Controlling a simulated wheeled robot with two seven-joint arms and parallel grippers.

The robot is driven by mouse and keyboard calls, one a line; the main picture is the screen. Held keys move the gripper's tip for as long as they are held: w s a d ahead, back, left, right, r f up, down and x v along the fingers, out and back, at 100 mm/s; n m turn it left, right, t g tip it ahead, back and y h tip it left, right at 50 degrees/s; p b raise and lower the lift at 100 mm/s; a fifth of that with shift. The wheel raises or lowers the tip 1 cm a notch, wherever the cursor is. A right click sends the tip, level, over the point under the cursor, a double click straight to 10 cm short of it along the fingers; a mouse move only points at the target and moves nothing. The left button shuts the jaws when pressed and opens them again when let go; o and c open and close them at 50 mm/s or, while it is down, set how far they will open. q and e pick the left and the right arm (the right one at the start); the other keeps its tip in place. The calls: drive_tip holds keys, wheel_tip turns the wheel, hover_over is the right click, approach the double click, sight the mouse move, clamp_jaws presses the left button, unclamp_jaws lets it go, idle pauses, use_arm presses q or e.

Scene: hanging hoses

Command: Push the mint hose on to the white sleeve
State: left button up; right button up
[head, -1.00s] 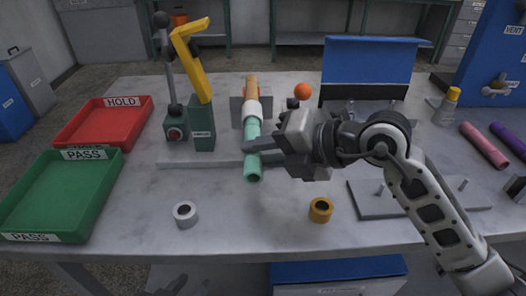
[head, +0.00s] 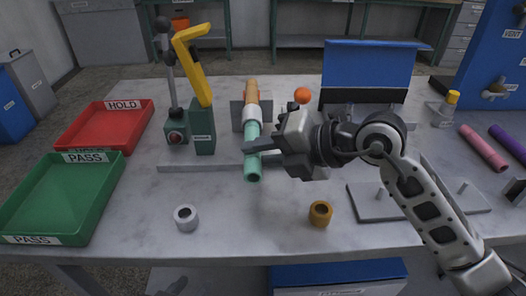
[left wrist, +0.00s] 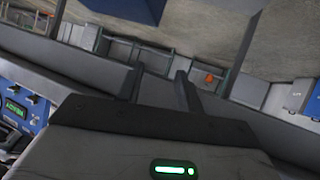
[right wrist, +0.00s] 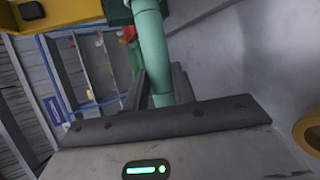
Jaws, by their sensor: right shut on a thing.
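The mint hose (head: 252,165) points toward the front of the table, its open near end free. Its far end meets the white sleeve (head: 251,114); I cannot tell how far it is over the sleeve. My right gripper (head: 254,148) is shut on the hose partway along it. In the right wrist view the mint hose (right wrist: 153,50) runs between the two fingers (right wrist: 158,92). My left gripper is outside the head view; in the left wrist view its fingers (left wrist: 160,88) stand apart with nothing seen between them.
Behind the sleeve is a tan tube (head: 251,91) at a grey block. A green stand with a yellow arm (head: 190,65) rises left of the hose. A white ring (head: 186,218) and an orange ring (head: 320,213) stand in front. Green (head: 110,190) and red (head: 150,104) trays lie left.

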drive_tip(key=shift+w+r, duration=0.1)
drive_tip(key=shift+w, duration=0.1)
drive_tip(key=o, duration=1.1)
drive_tip(key=shift+c, duration=0.2)
use_arm(q)
drive_tip(key=shift+f+b, duration=0.3)
drive_tip(key=shift+f, duration=0.65)
use_arm(e)
drive_tip(key=v, duration=1.6)
drive_tip(key=shift+a, duration=0.1)
